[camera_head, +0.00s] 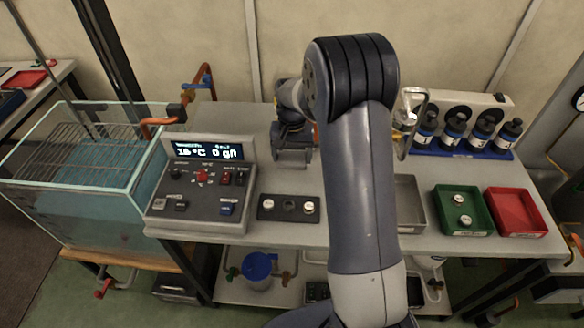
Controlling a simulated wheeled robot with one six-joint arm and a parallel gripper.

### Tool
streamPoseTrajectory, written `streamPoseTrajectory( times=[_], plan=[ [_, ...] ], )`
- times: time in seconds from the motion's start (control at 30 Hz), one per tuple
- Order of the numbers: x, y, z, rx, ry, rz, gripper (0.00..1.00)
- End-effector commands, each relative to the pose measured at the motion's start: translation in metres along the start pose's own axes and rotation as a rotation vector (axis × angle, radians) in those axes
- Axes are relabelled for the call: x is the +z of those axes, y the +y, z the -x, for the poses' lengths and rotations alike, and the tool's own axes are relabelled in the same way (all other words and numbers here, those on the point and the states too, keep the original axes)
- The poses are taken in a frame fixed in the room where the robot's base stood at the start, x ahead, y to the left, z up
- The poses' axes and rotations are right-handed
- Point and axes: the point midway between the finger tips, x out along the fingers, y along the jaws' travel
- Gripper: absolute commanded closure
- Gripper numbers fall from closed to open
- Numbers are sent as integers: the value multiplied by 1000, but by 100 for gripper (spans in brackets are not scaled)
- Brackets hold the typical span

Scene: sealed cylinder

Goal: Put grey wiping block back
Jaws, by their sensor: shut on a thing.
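My gripper (292,153) points down over the back middle of the bench, left of my upper arm. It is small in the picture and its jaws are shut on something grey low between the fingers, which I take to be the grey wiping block. The block's outline is hard to tell from the grey fingers. I cannot tell whether it touches the bench top. My arm hides part of the bench to the right of the gripper.
A control box (200,185) and a water tank (90,165) stand left. A black holder (289,218) with silver round pieces lies in front. Right are a grey tray (418,226), a green tray (443,190) with two silver pieces, an empty red tray (515,212) and dark bottles (483,131).

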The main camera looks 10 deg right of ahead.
Motion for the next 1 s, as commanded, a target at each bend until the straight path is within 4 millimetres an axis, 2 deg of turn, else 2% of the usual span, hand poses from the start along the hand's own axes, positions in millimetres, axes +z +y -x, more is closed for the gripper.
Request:
streamPoseTrajectory(
  times=[0.17,0.43,0.77,0.8,1.0],
  plan=[
    [0,0,-14,0,0,1,45],
    [0,0,-47,0,-1,1,45],
    [0,0,-52,0,1,2,45],
    [0,0,-52,0,1,2,23],
    [0,0,-51,0,1,2,6]
  ],
)
